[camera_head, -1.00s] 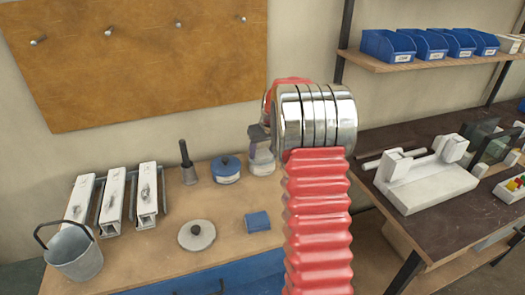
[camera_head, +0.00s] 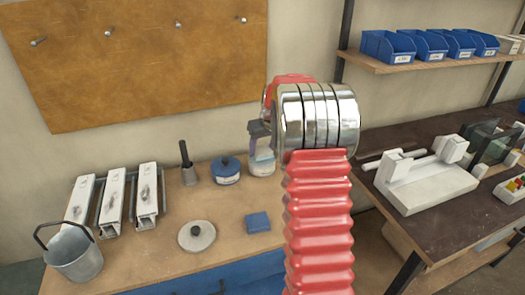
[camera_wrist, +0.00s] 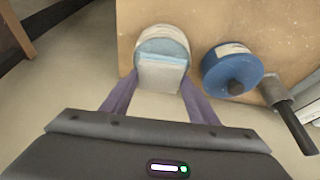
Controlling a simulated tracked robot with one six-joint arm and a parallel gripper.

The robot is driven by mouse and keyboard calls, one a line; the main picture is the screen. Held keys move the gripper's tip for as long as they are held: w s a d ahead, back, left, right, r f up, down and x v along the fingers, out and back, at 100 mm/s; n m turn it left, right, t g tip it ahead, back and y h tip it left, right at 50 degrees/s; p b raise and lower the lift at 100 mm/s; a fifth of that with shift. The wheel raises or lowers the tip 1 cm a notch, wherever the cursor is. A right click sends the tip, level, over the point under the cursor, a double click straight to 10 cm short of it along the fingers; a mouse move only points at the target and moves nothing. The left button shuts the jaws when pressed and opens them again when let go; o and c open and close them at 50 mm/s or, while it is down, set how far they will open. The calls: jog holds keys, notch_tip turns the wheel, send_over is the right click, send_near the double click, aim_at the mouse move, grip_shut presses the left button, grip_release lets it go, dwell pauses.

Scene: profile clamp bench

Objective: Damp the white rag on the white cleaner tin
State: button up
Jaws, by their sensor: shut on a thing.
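My gripper (camera_wrist: 160,98) is shut on the white rag (camera_wrist: 160,77), a pale folded pad with a light blue-tinted upper strip in the wrist view. In that view the rag overlaps the near part of the round white cleaner tin (camera_wrist: 165,34); I cannot tell whether they touch. In the head view, the gripper (camera_head: 259,130) is above the white tin (camera_head: 262,168) at the bench's back right, partly hidden by my red arm. The rag is hard to make out there.
Metal profiles (camera_head: 113,203) and a bucket (camera_head: 74,256) are at left.

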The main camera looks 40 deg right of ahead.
jog(key=shift+r, duration=2.5)
